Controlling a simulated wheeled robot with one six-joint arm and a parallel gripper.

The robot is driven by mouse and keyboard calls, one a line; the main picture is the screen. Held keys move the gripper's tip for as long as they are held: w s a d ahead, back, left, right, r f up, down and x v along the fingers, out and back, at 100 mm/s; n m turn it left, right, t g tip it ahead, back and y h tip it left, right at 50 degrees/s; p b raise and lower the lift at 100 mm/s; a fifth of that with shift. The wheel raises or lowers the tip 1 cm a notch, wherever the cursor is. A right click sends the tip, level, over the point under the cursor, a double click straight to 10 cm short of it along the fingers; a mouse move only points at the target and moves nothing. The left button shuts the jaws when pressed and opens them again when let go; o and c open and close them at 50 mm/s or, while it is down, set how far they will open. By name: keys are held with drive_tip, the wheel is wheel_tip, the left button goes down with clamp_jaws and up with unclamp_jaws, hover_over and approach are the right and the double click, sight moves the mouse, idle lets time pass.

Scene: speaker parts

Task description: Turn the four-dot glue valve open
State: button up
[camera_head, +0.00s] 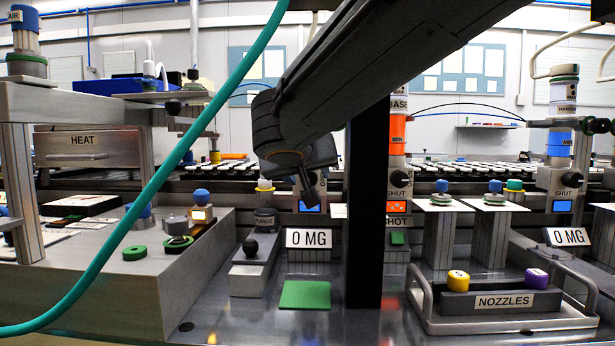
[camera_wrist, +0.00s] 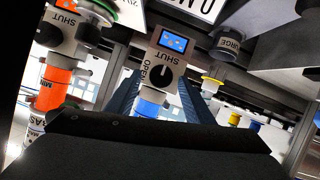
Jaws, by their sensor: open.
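A grey valve block (camera_wrist: 150,60) with a blue lit screen (camera_wrist: 173,41), a round black knob (camera_wrist: 161,77) and OPEN and SHUT lettering is ahead of my gripper in the wrist view. The dots on its screen are too small to count. My gripper (camera_wrist: 160,84) is open, with one blue-grey finger on each side of the block around the knob's level. I cannot tell whether the fingers touch it, or where the knob points. In the head view my gripper (camera_head: 309,190) hangs just above the same blue screen (camera_head: 311,207); my arm hides most of that valve.
An orange-tube valve (camera_head: 397,178) stands right of it, and a blue-tube valve (camera_head: 560,180) at far right. A 0 MG sign (camera_head: 309,238), a PURGE stand (camera_head: 251,270) and a green pad (camera_head: 305,295) are nearby. The nozzle tray (camera_head: 500,325) is at front right.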

drive_tip(key=shift+w+f, duration=0.25)
drive_tip(key=shift+w, duration=0.3)
drive_tip(key=c, duration=1)
drive_tip(key=shift+c, duration=0.2)
